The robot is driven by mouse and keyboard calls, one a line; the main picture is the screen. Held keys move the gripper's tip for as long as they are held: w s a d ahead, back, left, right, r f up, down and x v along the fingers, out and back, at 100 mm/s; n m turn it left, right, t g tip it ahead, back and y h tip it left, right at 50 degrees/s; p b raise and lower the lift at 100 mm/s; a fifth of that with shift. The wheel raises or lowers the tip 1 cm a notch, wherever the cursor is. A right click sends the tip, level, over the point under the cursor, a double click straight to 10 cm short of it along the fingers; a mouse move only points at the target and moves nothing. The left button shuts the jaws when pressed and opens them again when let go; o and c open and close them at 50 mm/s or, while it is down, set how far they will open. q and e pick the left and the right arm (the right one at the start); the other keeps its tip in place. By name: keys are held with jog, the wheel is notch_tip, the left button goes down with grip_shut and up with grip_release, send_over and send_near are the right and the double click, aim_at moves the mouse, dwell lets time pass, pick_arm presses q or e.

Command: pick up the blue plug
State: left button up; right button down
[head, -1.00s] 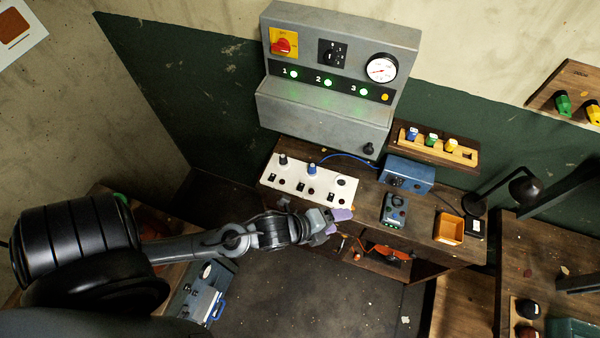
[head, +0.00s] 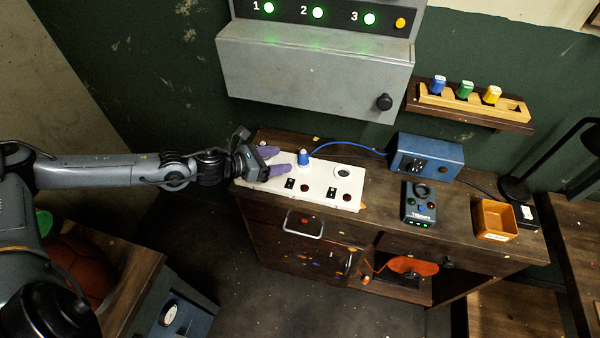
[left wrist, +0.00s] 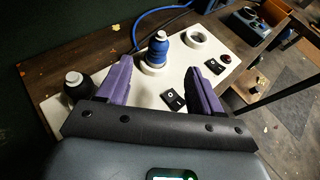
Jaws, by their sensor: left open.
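The blue plug (head: 304,158) stands upright in the white socket panel (head: 320,193) on the cabinet top, with a blue cable running to the right. It also shows in the left wrist view (left wrist: 157,48), ahead of and between my two purple fingers. My left gripper (head: 283,163) is open and empty, just left of the plug and apart from it. A black plug (left wrist: 75,86) stands in the panel beside the left finger in the left wrist view; in the head view my gripper mostly hides it. My right gripper is not in view.
A blue box (head: 427,157), a grey control unit (head: 419,203) and an orange bin (head: 495,220) stand right of the panel. A grey cabinet (head: 313,72) hangs above. A wall rack (head: 472,104) holds blue, green and yellow plugs.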

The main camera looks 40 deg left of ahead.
aim_at(299, 155)
pick_arm(q)
jog(key=shift+w+a+f, duration=0.1)
jog(key=shift+w+f, duration=0.05)
jog(key=shift+w, duration=0.1)
jog(key=shift+w+b, duration=0.4)
jog(key=shift+w, duration=0.15)
jog(key=x, duration=0.4)
jog(key=shift+w, duration=0.1)
jog(key=shift+d+b+x, duration=0.1)
jog(key=shift+b+x, duration=0.2)
jog(key=shift+x, duration=1.15)
jog(key=shift+d+b+x, duration=0.15)
jog(key=shift+b+x, duration=0.1)
jog(key=shift+x, duration=1.2)
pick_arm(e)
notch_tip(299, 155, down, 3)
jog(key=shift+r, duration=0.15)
pick_arm(q)
jog(key=c, duration=1)
